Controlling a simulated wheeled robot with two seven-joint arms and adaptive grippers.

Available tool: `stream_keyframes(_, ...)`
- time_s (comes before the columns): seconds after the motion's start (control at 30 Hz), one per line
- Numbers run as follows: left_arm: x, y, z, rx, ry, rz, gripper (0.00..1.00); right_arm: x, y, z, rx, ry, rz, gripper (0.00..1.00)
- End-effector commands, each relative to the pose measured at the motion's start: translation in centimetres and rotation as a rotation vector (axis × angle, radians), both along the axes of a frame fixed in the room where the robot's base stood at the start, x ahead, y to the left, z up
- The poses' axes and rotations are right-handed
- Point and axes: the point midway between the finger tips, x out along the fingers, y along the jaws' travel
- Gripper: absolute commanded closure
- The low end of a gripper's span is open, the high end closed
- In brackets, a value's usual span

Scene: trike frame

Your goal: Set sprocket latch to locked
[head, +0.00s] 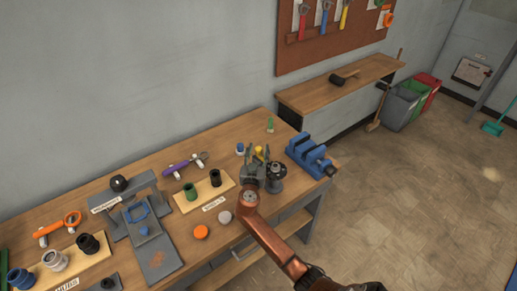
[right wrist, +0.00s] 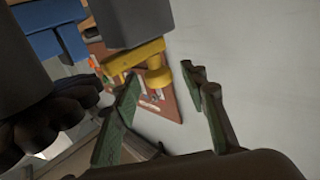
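The yellow latch (head: 259,153) shows as a small yellow piece by the dark grey sprocket fixture (head: 278,172) near the bench's right end. In the right wrist view the yellow latch (right wrist: 148,60) is a bar with a round knob, under a grey block (right wrist: 130,20). A dark toothed part (right wrist: 50,122) fills the left side there. My right gripper (head: 257,152) is at the latch, with its green-grey fingers spread. In the right wrist view the gripper (right wrist: 170,88) is open and empty; the knob is just beyond the fingers. I cannot tell whether they touch. My left gripper is out of view.
A blue vise (head: 310,155) stands close to the right of the fixture. A blue-topped item (head: 240,149) is just left of the gripper.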

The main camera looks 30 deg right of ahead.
Motion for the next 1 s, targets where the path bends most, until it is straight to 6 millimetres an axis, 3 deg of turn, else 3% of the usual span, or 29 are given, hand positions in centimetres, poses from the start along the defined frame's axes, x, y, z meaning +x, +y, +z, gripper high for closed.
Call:
stream_keyframes(0.4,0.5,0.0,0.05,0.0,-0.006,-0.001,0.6,0.83,-0.61,-0.03,0.0,0.0,0.001,0.6)
stream_keyframes(1.0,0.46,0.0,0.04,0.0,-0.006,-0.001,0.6,0.8,-0.58,-0.03,0.001,0.001,0.001,1.0)
